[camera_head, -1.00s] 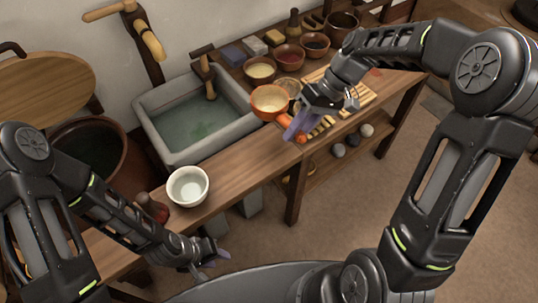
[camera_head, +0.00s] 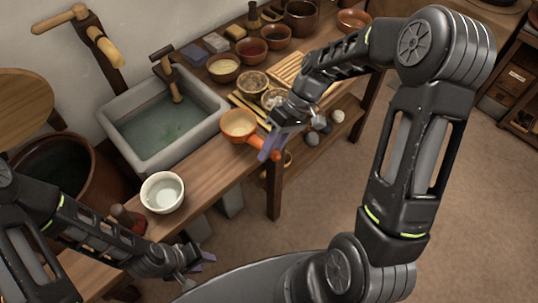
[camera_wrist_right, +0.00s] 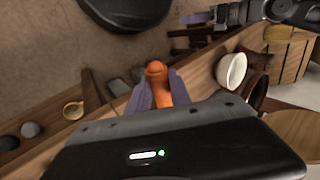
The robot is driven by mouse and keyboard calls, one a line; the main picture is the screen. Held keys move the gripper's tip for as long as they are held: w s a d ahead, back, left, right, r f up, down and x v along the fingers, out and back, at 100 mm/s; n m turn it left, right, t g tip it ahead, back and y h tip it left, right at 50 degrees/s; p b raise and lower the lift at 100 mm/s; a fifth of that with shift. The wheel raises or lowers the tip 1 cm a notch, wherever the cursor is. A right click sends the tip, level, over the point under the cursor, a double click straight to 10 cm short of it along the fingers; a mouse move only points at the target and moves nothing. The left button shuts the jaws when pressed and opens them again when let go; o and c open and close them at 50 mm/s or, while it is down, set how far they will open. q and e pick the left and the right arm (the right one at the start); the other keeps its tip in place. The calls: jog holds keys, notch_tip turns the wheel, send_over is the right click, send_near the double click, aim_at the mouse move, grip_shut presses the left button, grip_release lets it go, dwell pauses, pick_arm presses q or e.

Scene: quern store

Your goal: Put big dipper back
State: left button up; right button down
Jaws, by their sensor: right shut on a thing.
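The big dipper is an orange pan with a pale inside (camera_head: 238,124), at the bench's front edge beside the basin. My right gripper (camera_head: 270,146) is shut on its orange handle. In the right wrist view the handle (camera_wrist_right: 157,76) stands between the two purple fingers, and the dipper's bowl is hidden. I cannot tell whether the bowl touches the bench. My left gripper (camera_head: 198,260) is low at the front of the bench, away from the dipper, with its jaw gap unclear.
A grey basin of water (camera_head: 163,120) stands left of the dipper. A white bowl (camera_head: 162,192) is nearer on the bench (camera_head: 210,165). Several bowls, a round woven-looking container (camera_head: 254,82) and a slatted board (camera_head: 290,68) lie behind. Stones (camera_head: 318,122) lie on the lower shelf.

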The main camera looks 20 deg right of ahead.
notch_tip(320, 180, down, 4)
jog(key=shift+r, duration=0.15)
dwell(0.4)
jog(key=shift+f, duration=0.2)
jog(key=c, duration=1.2)
grip_release()
jog(key=shift+r, duration=0.1)
